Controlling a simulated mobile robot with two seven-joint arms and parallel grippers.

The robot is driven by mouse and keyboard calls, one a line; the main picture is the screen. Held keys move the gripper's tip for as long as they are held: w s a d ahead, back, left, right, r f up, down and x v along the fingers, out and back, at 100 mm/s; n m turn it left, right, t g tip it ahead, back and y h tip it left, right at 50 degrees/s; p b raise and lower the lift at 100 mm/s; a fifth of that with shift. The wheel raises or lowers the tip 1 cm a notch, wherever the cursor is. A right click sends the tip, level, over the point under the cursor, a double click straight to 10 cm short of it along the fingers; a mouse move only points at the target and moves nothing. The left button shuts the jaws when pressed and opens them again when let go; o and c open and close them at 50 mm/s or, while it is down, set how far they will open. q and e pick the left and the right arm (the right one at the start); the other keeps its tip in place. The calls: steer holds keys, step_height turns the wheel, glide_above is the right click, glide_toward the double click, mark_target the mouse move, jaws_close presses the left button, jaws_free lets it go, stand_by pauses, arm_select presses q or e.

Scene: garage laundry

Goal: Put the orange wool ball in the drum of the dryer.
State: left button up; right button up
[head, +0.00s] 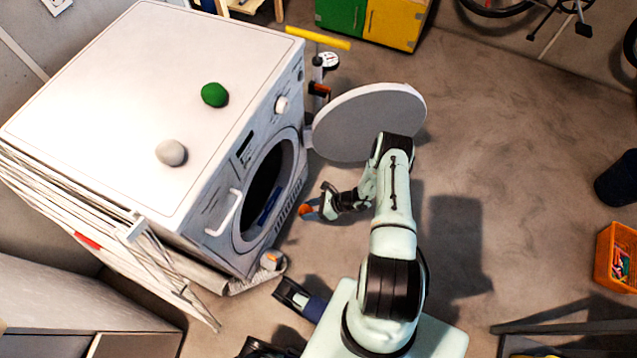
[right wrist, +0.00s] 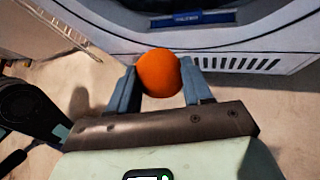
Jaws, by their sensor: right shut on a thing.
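The orange wool ball (right wrist: 158,72) is held between the two blue fingers of my right gripper (right wrist: 160,88). In the head view the ball (head: 306,210) shows small and partly hidden at the tip of the right gripper (head: 316,206), just right of the dryer front. The white dryer (head: 110,95) has its round door (head: 368,122) swung wide open. The dark drum opening (head: 264,188) faces the gripper, and the ball is outside it.
A green ball (head: 214,95) and a grey ball (head: 171,153) lie on the dryer top. A white folding rack (head: 110,225) leans at the near left. An orange crate (head: 616,257) and a dark bin (head: 617,180) stand at right. Floor right of my arm is clear.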

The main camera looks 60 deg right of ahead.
arm_select(q)
steer(key=w+a+f+t+y+b, duration=0.25)
steer(key=w+a+f+b, duration=0.25)
steer(key=w+f+b, duration=0.45)
steer(key=s+a+f+n+g+h+b, duration=0.1)
steer(key=s+a+f+g+b, duration=0.1)
steer(key=s+f, duration=0.5)
steer(key=shift+s+f+n+g+b, duration=0.35)
steer(key=shift+s+g+b, duration=0.55)
steer(key=shift+s, duration=1.35)
arm_select(e)
steer(key=w+a+f, duration=0.1)
steer(key=w+f, duration=0.1)
steer(key=w, duration=1.3)
steer(key=w+a+f, duration=0.1)
steer(key=w+f, duration=0.1)
steer(key=w, duration=1.3)
steer(key=shift+a+f, duration=0.25)
steer(key=shift+a, duration=0.05)
steer(key=o, duration=1.2)
